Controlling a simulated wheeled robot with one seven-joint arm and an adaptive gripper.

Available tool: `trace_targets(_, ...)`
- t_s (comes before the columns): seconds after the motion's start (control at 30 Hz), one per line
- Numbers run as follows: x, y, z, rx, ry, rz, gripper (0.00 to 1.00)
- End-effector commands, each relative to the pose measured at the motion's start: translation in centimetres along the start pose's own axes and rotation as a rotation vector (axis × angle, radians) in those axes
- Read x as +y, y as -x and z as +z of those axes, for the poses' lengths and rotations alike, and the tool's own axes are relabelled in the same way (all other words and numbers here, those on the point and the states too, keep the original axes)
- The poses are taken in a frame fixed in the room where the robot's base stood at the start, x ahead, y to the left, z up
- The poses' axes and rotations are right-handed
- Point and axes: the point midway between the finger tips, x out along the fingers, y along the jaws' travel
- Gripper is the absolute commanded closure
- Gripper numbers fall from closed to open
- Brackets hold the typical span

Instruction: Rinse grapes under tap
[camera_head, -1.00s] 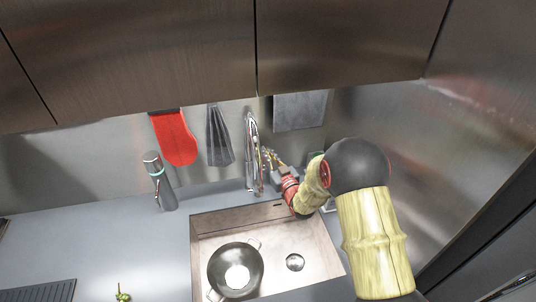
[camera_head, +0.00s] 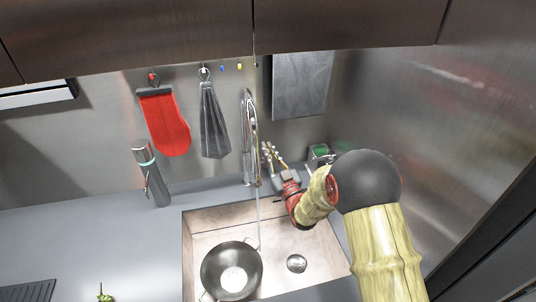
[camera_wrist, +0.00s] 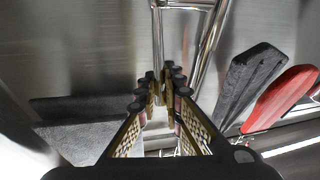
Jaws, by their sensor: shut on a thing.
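The tap (camera_head: 249,130) is a tall chrome faucet at the back of the sink (camera_head: 222,217), and a thin water stream (camera_head: 258,215) falls from it. My gripper (camera_head: 266,148) is beside the tap on its right. In the wrist view its fingertips (camera_wrist: 158,88) are closed around a thin upright metal part, apparently the tap lever (camera_wrist: 157,45). A dark round pan or bowl (camera_head: 215,272) with side handles sits in the sink. The stream comes down near its back right rim. A small green thing (camera_head: 104,293), possibly the grapes' stem, shows at the bottom edge on the counter.
A grey bottle (camera_head: 150,172) stands left of the sink. A red mitt (camera_head: 165,122) and a dark cloth (camera_head: 211,122) hang on the back wall. A green-topped box (camera_head: 318,151) is behind my arm. The left counter (camera_head: 75,235) is mostly clear.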

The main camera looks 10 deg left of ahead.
Motion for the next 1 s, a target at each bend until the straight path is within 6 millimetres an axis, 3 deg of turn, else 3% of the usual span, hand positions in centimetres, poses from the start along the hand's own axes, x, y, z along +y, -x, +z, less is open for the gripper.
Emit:
trace_targets(0.3,0.02,-0.01,-0.11,0.003,0.001,0.000,1.00)
trace_targets(0.33,0.02,-0.01,-0.11,0.003,0.001,0.000,0.90)
trace_targets(0.63,0.00,0.01,-0.05,0.002,0.001,0.000,0.73)
trace_targets(1.0,0.02,0.40,-0.02,0.001,0.001,0.000,0.72)
